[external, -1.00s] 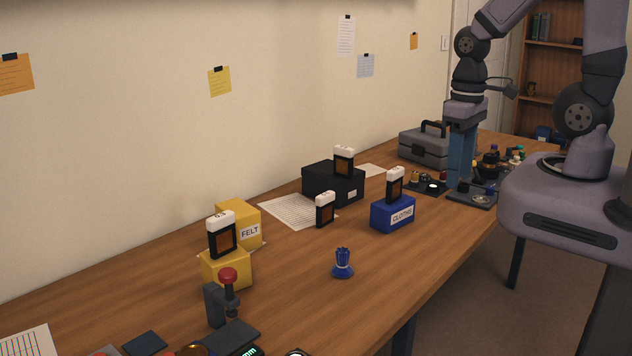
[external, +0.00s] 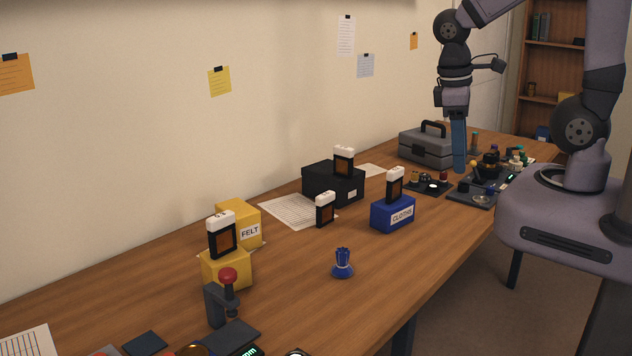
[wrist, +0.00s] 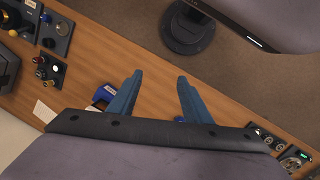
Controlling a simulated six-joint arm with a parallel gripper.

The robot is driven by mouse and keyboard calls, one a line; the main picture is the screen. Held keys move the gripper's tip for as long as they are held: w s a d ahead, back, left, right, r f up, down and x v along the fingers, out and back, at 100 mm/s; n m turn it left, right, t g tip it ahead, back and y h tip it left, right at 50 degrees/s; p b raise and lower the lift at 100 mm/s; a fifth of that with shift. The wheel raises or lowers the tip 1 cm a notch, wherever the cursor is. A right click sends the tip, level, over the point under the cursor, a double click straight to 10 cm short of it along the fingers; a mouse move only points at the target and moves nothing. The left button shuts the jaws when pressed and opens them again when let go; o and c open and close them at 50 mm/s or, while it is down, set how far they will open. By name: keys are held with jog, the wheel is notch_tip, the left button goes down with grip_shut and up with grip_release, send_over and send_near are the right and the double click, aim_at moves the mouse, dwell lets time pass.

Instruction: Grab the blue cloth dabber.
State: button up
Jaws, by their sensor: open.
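The blue dabber (external: 342,263) stands upright on the bare wood at the front middle of the table, with a wide base and a narrower ribbed top. In the wrist view a small blue patch beside the right finger (wrist: 179,119) may be the dabber, mostly hidden. My gripper (external: 459,171) is far from it, towards the table's far end, pointing down above the surface near the grey toolbox. In the wrist view my gripper (wrist: 160,77) has its two blue fingers apart with nothing between them.
A blue CLOTHS box (external: 393,214) with a dark card holder on it stands behind the dabber. A black box (external: 333,185), yellow FELT box (external: 239,223) and red-knobbed stand (external: 228,280) are nearby. The grey toolbox (external: 427,147) is at the far end. Wood around the dabber is clear.

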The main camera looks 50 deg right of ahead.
jog(key=w+f+n+h+b, duration=0.3)
jog(key=w+n+h+b, duration=0.25)
jog(key=n, duration=0.25)
notch_tip(320, 180, up, 3)
jog(key=n+t+h+b, duration=0.7)
jog(key=n+t+b, duration=0.3)
jog(key=n+t, duration=0.25)
send_over(341, 256)
jog(key=v, duration=0.2)
jog(key=shift+n+g, duration=0.35)
jog(key=shift+g, duration=0.2)
notch_tip(341, 256, down, 23)
jog(key=shift+w+d+r, duration=0.1)
jog(key=shift+r, duration=0.15)
jog(key=shift+f, duration=0.5)
jog(key=shift+p+x, duration=0.35)
jog(key=shift+x, duration=0.75)
jog(key=shift+w+d+r+p, duration=0.2)
jog(key=shift+w+d+p, duration=0.05)
jog(key=shift+d+p, duration=0.2)
jog(key=p+x, duration=0.1)
jog(key=x, duration=0.2)
jog(key=shift+d+r, duration=0.1)
jog(key=shift+w+d+p, duration=0.25)
jog(key=shift+d+p, duration=0.05)
jog(key=shift+d, duration=0.1)
